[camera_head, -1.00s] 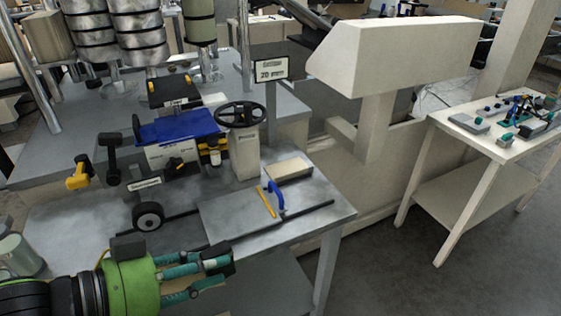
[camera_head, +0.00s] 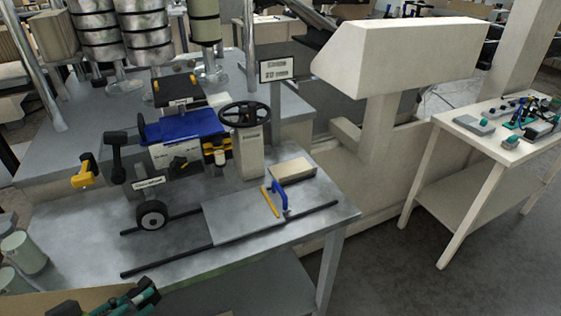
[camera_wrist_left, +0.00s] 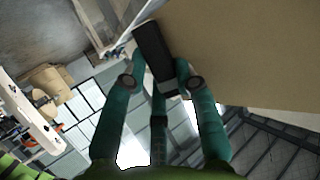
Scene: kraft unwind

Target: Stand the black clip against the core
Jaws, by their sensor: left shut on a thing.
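My left gripper (camera_head: 143,295) is low at the bottom edge of the head view, with only part of its teal fingers showing. In the left wrist view its teal fingers (camera_wrist_left: 160,85) are shut on the black clip (camera_wrist_left: 153,52), a dark oblong block with a grey end. The clip points away from the palm, slightly tilted. Its far end overlaps the edge of a large plain tan surface (camera_wrist_left: 250,50); I cannot tell whether they touch. A tan piece (camera_head: 60,301) also shows beside the gripper in the head view. I cannot tell whether it is the core. My right gripper is out of view.
The grey bench (camera_head: 75,240) holds a blue-topped device (camera_head: 180,126), a black handwheel (camera_head: 244,114), a small black wheel (camera_head: 152,215) and dark rails (camera_head: 165,262). A white side table (camera_head: 470,145) stands right.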

